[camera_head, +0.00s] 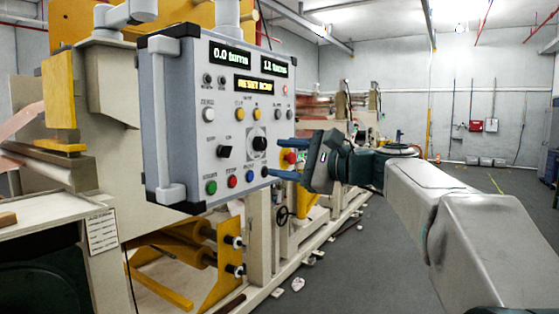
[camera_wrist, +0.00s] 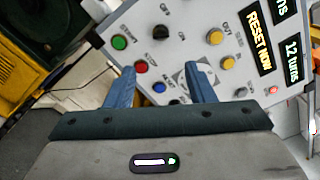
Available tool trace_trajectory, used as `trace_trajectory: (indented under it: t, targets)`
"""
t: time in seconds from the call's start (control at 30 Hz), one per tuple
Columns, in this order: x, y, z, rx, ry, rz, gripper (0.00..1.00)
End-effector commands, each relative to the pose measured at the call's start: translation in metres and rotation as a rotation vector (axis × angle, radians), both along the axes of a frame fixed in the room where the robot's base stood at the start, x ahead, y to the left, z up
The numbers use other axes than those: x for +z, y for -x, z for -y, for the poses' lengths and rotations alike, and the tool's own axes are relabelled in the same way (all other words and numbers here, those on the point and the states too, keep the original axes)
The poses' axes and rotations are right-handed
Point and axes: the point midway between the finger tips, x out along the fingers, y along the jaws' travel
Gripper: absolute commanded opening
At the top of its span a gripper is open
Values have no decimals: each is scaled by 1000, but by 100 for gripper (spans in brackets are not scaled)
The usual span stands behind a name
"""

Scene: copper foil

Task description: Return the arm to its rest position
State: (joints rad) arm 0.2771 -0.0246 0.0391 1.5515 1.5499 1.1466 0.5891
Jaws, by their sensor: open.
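My gripper (camera_head: 284,159) is at the right edge of the control panel (camera_head: 180,120), its two blue fingers apart, one above the other in the head view. In the wrist view my gripper (camera_wrist: 160,85) is open, and nothing shows between its fingers but the panel face behind. My arm reaches in from the lower right, stretched toward the panel. I cannot tell whether a fingertip touches the panel. Parts of the dial and some buttons are hidden behind the fingers in the wrist view.
A large beige machine (camera_head: 115,85) with yellow parts stands behind the panel. Its yellow rollers (camera_head: 180,245) are below. The grey floor (camera_head: 380,265) is open to the right. A red box (camera_head: 475,126) hangs on the far wall.

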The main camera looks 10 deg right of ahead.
Motion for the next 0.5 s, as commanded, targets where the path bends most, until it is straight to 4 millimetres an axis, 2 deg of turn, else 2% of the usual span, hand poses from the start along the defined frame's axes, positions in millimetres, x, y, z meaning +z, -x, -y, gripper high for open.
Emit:
trace_trajectory:
  t: [0.27, 0.37, 0.47, 0.5]
  targets:
    - [-4, 1, -2, 0, 15, -4, 49]
    - [-35, 11, -10, 0, 126, -26, 49]
    - [-85, 31, -18, 15, 310, -57, 49]
    - [-107, 41, -19, 26, 397, -67, 49]
